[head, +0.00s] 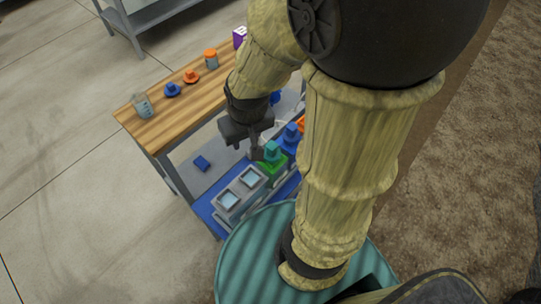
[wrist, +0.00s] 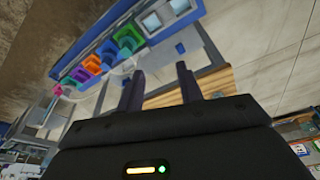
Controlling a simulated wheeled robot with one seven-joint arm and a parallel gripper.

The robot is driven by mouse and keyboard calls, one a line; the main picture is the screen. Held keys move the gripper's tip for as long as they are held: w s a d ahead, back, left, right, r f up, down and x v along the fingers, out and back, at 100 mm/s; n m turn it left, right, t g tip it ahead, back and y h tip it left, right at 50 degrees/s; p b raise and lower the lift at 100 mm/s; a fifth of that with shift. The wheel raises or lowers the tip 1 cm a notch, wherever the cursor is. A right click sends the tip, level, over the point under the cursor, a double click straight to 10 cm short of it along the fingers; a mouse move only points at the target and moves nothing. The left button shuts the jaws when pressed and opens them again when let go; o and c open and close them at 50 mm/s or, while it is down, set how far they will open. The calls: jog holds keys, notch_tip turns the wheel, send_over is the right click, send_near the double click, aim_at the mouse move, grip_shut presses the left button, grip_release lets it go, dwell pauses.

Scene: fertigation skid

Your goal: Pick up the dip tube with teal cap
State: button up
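A teal-green cap (head: 271,151) sits on a green holder (head: 270,171) in the row of coloured stations along the lower blue skid. It also shows in the wrist view (wrist: 126,38), left of and beyond the fingers. Any tube below the cap is hidden. My gripper (head: 254,143) is above the skid, close to the teal cap in the head view. In the wrist view my gripper (wrist: 160,78) has its two fingers apart with nothing between them.
A blue capped station (head: 291,132) is beside the green one. A grey two-window unit (head: 240,191) stands on its other side. A small blue block (head: 202,163) lies on the grey shelf. The wooden top (head: 160,118) holds a beaker (head: 142,106) and several coloured parts.

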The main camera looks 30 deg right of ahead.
jog(key=shift+s, duration=0.15)
jog(key=o, duration=0.4)
jog(key=shift+c, duration=0.2)
jog(key=n+g+b, duration=0.3)
jog(key=n+b, duration=0.1)
jog(key=b, duration=0.3)
send_over(271, 145)
notch_tip(271, 145, down, 12)
jog(key=shift+f, duration=0.15)
notch_tip(271, 145, down, 12)
jog(key=shift+f, duration=0.1)
